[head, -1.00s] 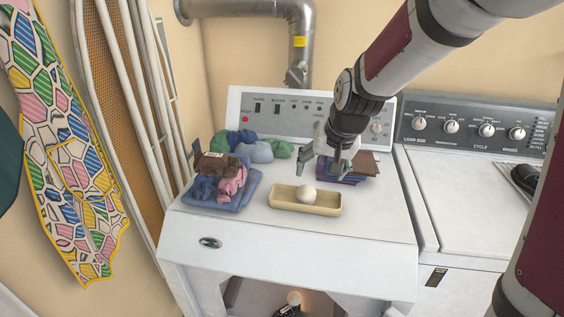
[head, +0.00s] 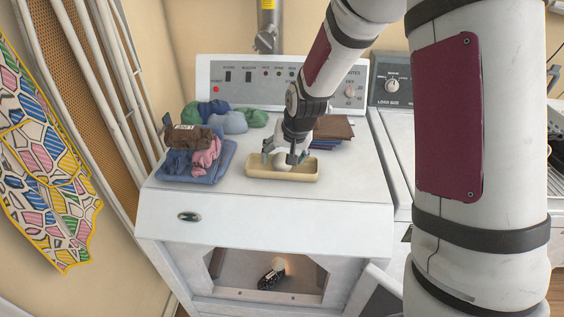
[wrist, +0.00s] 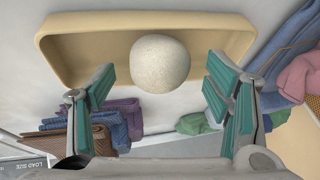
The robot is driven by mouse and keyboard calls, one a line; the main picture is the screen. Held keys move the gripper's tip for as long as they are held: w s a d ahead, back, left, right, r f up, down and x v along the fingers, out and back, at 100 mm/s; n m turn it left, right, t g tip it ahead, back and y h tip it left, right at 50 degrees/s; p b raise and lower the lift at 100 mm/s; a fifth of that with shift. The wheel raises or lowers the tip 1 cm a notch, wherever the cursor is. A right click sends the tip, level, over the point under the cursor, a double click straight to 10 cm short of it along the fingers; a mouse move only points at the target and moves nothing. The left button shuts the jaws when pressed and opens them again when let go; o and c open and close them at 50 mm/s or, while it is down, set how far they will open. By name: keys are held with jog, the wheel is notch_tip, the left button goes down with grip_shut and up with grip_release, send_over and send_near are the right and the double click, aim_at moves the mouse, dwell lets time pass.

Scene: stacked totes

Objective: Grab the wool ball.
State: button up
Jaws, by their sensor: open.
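The wool ball (wrist: 160,61) is round and off-white. It sits in a shallow tan tray (wrist: 67,44) on top of the white dryer. In the head view the wool ball (head: 278,161) is partly hidden by my gripper, and the tray (head: 283,176) shows in front of it. My gripper (head: 284,157) is open and reaches down over the tray. In the wrist view my gripper (wrist: 160,92) has its two green-padded fingers spread, with the ball centred between them and a little beyond their tips. The fingers do not appear to touch the ball.
A blue tote (head: 205,172) with folded clothes stands left of the tray. Green and blue cloths (head: 228,120) lie behind. A stack of folded cloth or books (head: 332,131) is behind right. The dryer top (head: 349,185) is clear right of the tray.

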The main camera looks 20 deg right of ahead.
jog(key=shift+x, duration=1.05)
jog(key=c, duration=1.1)
